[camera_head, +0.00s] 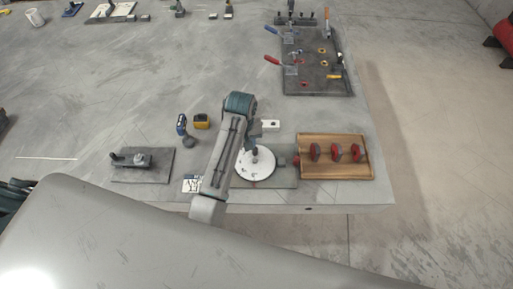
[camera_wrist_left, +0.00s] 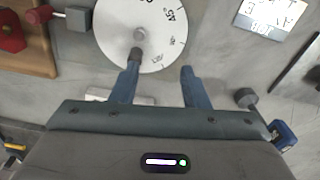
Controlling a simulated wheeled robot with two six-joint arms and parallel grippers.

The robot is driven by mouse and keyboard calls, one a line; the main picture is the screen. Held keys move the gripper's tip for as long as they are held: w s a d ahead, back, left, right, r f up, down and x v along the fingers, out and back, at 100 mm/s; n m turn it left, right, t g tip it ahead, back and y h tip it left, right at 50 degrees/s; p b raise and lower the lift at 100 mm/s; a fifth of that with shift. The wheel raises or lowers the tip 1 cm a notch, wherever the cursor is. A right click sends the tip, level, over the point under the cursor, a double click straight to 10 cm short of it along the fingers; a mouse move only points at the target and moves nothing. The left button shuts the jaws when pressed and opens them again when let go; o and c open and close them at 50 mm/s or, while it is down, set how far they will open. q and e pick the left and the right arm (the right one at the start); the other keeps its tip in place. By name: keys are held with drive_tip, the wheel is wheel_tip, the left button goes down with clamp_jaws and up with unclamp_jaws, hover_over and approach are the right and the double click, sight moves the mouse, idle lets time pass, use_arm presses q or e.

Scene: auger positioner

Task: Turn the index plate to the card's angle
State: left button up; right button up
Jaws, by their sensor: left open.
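The index plate (camera_head: 257,167) is a white disc with dark markings on a grey base at the front of the table. In the left wrist view the disc (camera_wrist_left: 118,28) shows at the top with numbers and tick marks on its right side. A grey peg (camera_wrist_left: 138,36) stands on it. My left gripper (camera_wrist_left: 162,80) is open, its two blue fingers pointing at the disc. The picture-left fingertip overlaps the peg's dark lower part; I cannot tell whether they touch. The printed card (camera_wrist_left: 272,18) lies right of the disc; its text is upside down. My right gripper is out of view.
A wooden tray (camera_head: 365,173) with red-and-grey wheels stands right of the plate. A dark fixture (camera_head: 160,160) lies left; a blue tool (camera_head: 182,125) and yellow block (camera_head: 202,122) stand behind. A clamp board (camera_head: 318,85) is at the back right. The table's middle is clear.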

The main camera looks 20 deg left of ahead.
sight(255, 160)
use_arm(q)
drive_tip(key=w+d+r, duration=0.2)
drive_tip(key=w+d, duration=0.1)
drive_tip(key=w, duration=0.1)
drive_tip(key=f+p, duration=0.1)
drive_tip(key=f, duration=0.2)
drive_tip(key=f+p, duration=0.1)
drive_tip(key=f, duration=0.2)
drive_tip(key=f+p, duration=0.1)
drive_tip(key=f, duration=0.2)
drive_tip(key=shift+s+a+f, duration=0.1)
drive_tip(key=shift+s+a, duration=0.1)
drive_tip(key=shift+a, duration=0.05)
drive_tip(key=shift+f, duration=0.55)
clamp_jaws()
